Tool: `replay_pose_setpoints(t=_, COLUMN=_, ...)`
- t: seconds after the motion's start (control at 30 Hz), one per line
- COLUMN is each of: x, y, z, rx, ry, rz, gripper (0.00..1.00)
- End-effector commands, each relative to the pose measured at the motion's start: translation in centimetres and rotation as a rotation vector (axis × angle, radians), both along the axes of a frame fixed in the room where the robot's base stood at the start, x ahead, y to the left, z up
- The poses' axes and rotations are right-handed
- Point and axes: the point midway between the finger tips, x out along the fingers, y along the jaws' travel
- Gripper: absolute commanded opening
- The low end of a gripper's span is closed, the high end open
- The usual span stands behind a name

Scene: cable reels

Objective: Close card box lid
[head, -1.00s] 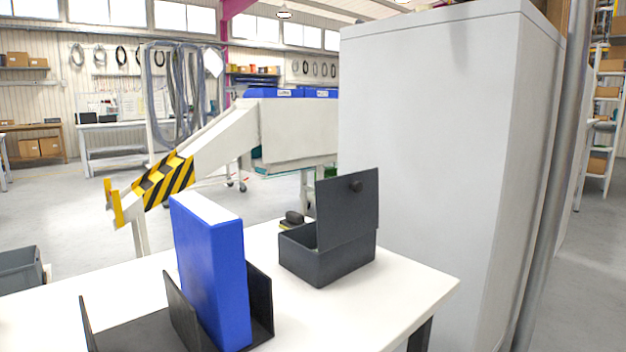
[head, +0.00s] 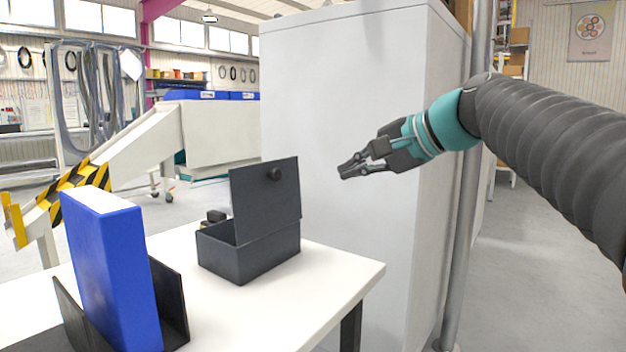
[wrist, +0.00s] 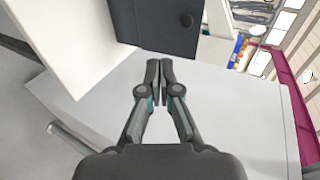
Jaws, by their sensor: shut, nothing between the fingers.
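The dark grey card box (head: 252,258) stands on the white table, near its right end. Its lid (head: 265,200) stands up, open, with a round black knob (head: 275,174) on its face. In the wrist view the lid (wrist: 150,22) and knob (wrist: 186,20) show at the top, beyond the fingertips. My gripper (head: 345,172) is shut and empty, in the air to the right of the lid and apart from it in the head view. It also shows in the middle of the wrist view (wrist: 160,68). The inside of the box is mostly hidden.
A blue binder (head: 112,270) stands in a dark holder at the left of the white table (head: 335,275). A tall light grey cabinet (head: 340,90) rises close behind my gripper. The tabletop around the box front is clear.

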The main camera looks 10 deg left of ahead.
Motion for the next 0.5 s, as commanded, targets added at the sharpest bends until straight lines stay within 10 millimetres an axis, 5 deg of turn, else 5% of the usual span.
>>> replay_pose_setpoints(t=0.2, x=1.1, y=1.7, z=1.7, rx=0.076, ry=0.018, rz=0.027, gripper=0.00)
replay_pose_setpoints(t=0.5, x=2.6, y=5.1, z=0.2, rx=0.077, ry=0.019, rz=0.028, gripper=0.00)
